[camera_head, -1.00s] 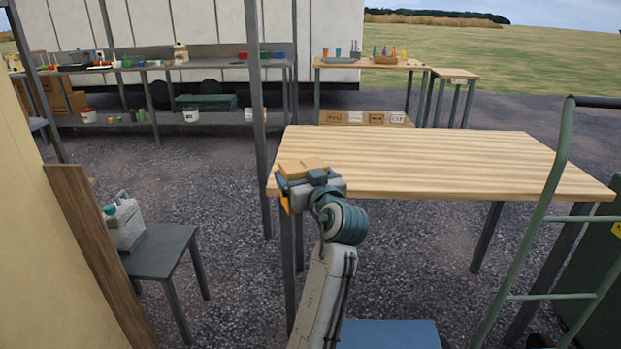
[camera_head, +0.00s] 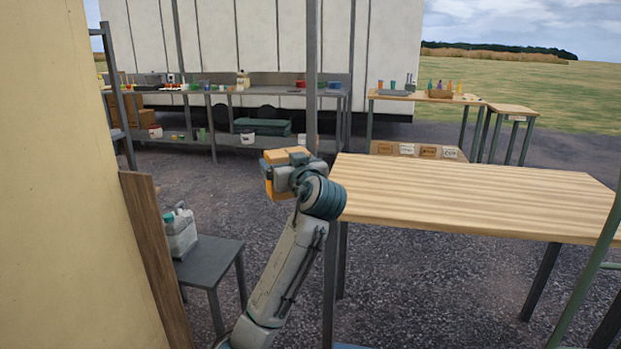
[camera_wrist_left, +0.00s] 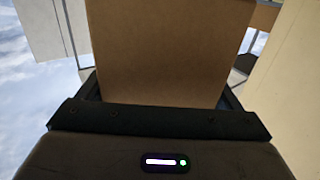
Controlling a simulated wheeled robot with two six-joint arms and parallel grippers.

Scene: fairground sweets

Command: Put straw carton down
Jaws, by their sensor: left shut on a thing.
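My left gripper (camera_head: 283,174) is shut on the straw carton (camera_head: 286,155), a brown cardboard box. In the head view the gripper and wrist hide most of the carton, and only its orange-brown top and a bit of side show. It is held in the air just left of the near wooden table's left end. In the left wrist view the carton (camera_wrist_left: 165,50) fills the middle as a plain brown face, above the dark gripper body. The fingertips are hidden there. My right gripper is in neither view.
A wooden table (camera_head: 470,195) with a bare top stands right of my arm. A small grey table (camera_head: 212,262) with a white jug (camera_head: 181,233) is at lower left, beside a cream wall (camera_head: 60,180). A grey shelf (camera_head: 225,90) with several goods stands behind. A green rail (camera_head: 590,280) is at right.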

